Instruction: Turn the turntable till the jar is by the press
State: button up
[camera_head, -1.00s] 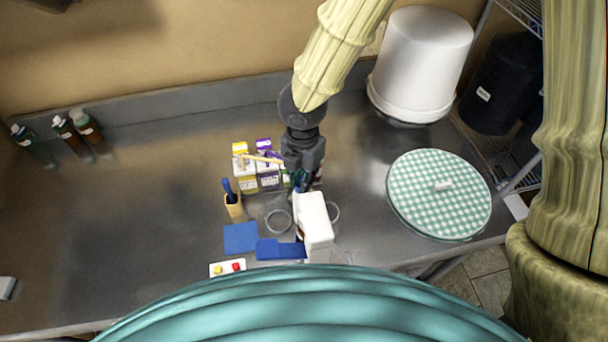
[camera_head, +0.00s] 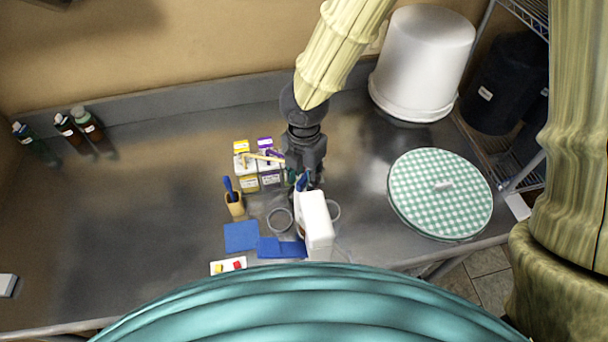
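A round disc with a green and white checked top (camera_head: 440,194) lies at the right of the steel counter, with a small white piece on it; it may be the turntable. I cannot pick out the press. Two clear round vessels, seen as rims, stand near the front middle: one at the left (camera_head: 279,220) and one partly behind a white upright container (camera_head: 317,222). I cannot tell whether either is the jar. My gripper (camera_head: 303,182) points down just behind the white container, well left of the disc. Its fingers are small and dark, among blue and green items, so their opening is unclear.
Small yellow and purple boxes (camera_head: 246,165) stand left of my gripper. A tan cup (camera_head: 235,204), a blue cloth (camera_head: 241,237) and a white block with coloured buttons (camera_head: 228,266) are nearer the front. A large white bucket (camera_head: 422,65) stands back right. The left counter is mostly clear.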

notch_tip(320, 180, up, 12)
jog(key=shift+f, duration=0.15)
dwell(0.4)
dwell(0.4)
